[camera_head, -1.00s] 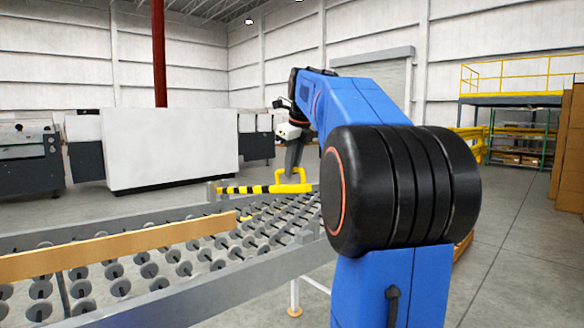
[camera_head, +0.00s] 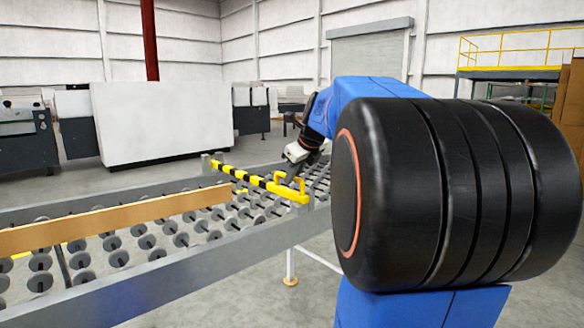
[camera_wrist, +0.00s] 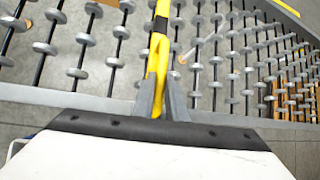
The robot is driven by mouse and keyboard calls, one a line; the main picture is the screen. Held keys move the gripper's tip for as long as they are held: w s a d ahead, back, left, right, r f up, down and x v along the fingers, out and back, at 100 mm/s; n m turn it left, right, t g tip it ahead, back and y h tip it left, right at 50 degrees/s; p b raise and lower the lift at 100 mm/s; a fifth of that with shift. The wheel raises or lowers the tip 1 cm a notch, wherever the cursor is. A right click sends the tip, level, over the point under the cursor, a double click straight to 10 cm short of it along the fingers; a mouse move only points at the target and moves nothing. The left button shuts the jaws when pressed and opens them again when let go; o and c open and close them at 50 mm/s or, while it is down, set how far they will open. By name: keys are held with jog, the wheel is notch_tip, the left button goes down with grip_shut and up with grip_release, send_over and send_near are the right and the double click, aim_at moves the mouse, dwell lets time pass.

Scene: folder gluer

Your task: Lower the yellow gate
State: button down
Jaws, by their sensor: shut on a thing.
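The yellow gate (camera_head: 240,174) is a bar with black stripes that lies across the roller conveyor at its frame, with a raised yellow handle at its right end. In the wrist view the gate (camera_wrist: 161,24) runs away from me over the rollers. My gripper (camera_wrist: 161,103) is shut on the gate's yellow handle (camera_wrist: 154,72). In the head view my gripper (camera_head: 292,178) is at the gate's right end, partly hidden by my own arm.
The roller conveyor (camera_head: 200,266) runs under the gate, with a long tan guide board (camera_head: 120,217) along it. A white machine (camera_head: 165,120) stands behind. A red post (camera_head: 149,40) rises at the back. My arm hides the right side.

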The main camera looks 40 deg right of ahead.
jog(key=shift+s+f, duration=0.1)
jog(key=shift+f, duration=0.4)
jog(key=c, duration=1.8)
grip_release()
jog(key=shift+r, duration=0.1)
jog(key=shift+s+r, duration=0.25)
jog(key=shift+r, duration=0.25)
jog(key=v, duration=1.6)
jog(key=shift+a+r, duration=0.1)
jog(key=shift+a, duration=0.05)
